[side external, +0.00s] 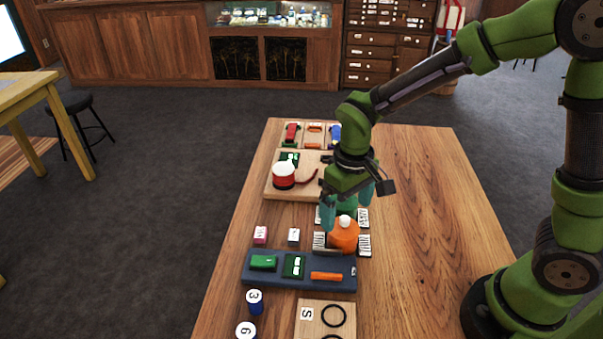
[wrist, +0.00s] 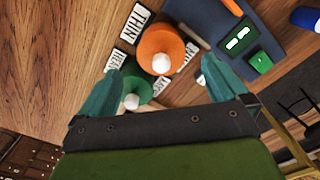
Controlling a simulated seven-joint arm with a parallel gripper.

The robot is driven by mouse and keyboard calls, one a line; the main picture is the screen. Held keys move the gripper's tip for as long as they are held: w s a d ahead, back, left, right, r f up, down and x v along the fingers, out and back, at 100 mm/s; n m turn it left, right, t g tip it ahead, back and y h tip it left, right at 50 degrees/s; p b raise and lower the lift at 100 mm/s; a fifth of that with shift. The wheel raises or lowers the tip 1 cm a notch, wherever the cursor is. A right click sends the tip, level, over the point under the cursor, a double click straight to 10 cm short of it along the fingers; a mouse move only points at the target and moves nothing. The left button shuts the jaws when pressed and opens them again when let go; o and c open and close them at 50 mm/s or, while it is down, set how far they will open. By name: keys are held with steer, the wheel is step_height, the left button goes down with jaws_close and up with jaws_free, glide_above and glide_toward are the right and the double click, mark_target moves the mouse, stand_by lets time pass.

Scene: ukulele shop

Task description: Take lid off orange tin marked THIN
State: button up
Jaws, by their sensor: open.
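The orange tin (side external: 343,238) has an orange lid with a white knob (side external: 344,221), seated on the tin. In the wrist view the orange tin (wrist: 158,42) is near the top centre, beside a card reading THIN (wrist: 137,22). A green tin (wrist: 138,86) with a white knob sits just next to it, partly hidden by my gripper in the side view. My gripper (side external: 347,211) is open, with teal fingers over the two tins. In the wrist view its fingertips (wrist: 162,66) are spread on either side of the orange lid's knob, holding nothing. Whether they touch the lid I cannot tell.
A dark blue tray (side external: 258,282) with green and orange pieces lies close in front of the orange tin. A wooden board (side external: 274,193) with a red-and-white round container (side external: 284,175) lies behind. Blue cylinders (side external: 254,302) stand front left. The table's right side (side external: 435,220) is clear.

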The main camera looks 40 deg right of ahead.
mark_target(345, 217)
step_height(345, 217, down, 4)
steer(key=shift+r, duration=0.15)
steer(key=c, duration=1.1)
